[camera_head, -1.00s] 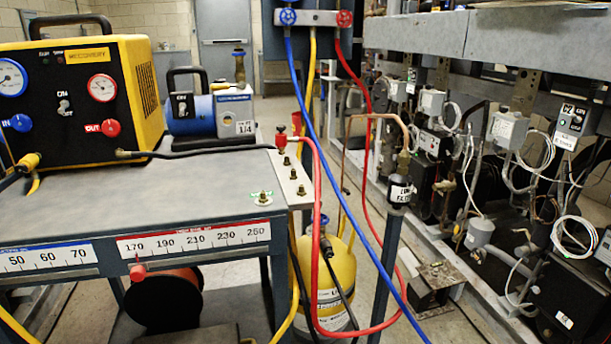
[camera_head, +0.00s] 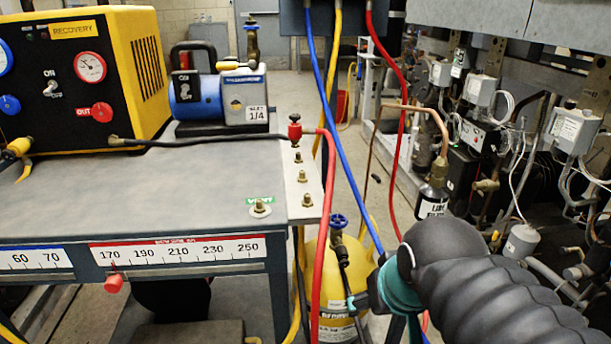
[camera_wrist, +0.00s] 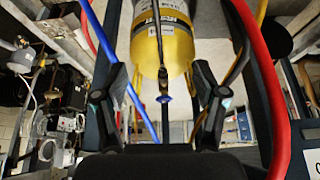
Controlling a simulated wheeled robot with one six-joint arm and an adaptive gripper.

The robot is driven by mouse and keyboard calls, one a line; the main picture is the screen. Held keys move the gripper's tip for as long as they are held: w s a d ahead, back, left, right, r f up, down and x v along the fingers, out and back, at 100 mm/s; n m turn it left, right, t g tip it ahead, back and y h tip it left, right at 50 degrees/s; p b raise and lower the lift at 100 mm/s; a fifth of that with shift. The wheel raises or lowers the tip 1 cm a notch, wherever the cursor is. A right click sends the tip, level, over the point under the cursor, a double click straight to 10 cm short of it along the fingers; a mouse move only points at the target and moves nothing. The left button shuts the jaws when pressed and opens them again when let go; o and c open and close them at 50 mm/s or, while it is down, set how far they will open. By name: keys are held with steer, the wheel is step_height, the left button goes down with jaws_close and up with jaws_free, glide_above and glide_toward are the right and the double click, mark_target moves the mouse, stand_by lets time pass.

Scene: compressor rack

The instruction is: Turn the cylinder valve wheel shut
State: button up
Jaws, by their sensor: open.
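The cylinder valve wheel (camera_head: 338,221) is a small blue handwheel on top of the yellow cylinder (camera_head: 352,268), which stands on the floor beside the cart. In the wrist view the blue wheel (camera_wrist: 164,99) shows ahead between the fingers, below the yellow cylinder (camera_wrist: 164,40). My gripper (camera_wrist: 160,95) is open, with one finger on each side of the wheel and no visible contact. In the head view my dark ribbed arm comes in from the lower right, and its end reaches beside the cylinder. The fingertips are hard to make out there.
The red hose (camera_head: 324,230) and blue hose (camera_head: 345,140) hang close by the cylinder. The cart (camera_head: 190,200) edge is to its left. A copper pipe with a dark filter (camera_head: 432,200) stands to the right, before the compressor rack.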

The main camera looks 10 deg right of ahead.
steer(key=w+r+g+p, duration=0.1)
steer(key=w+r, duration=0.4)
steer(key=w, duration=0.2)
steer(key=m+g+p, duration=0.3)
steer(key=g, duration=0.1)
glide_above(337, 219)
step_height(337, 219, down, 10)
steer(key=b, duration=0.3)
steer(key=shift+f, duration=0.1)
steer(key=shift+n+b, duration=0.4)
steer(key=shift+n, duration=0.6)
steer(key=n+b, duration=0.1)
steer(key=n, duration=0.6)
steer(key=shift+r+n+p, duration=0.35)
steer(key=shift+r+n, duration=0.05)
steer(key=n+p, duration=0.1)
steer(key=n, duration=0.4)
steer(key=shift+p, duration=0.4)
steer(key=n+p, duration=0.1)
steer(key=n, duration=0.5)
steer(key=shift+f, duration=0.15)
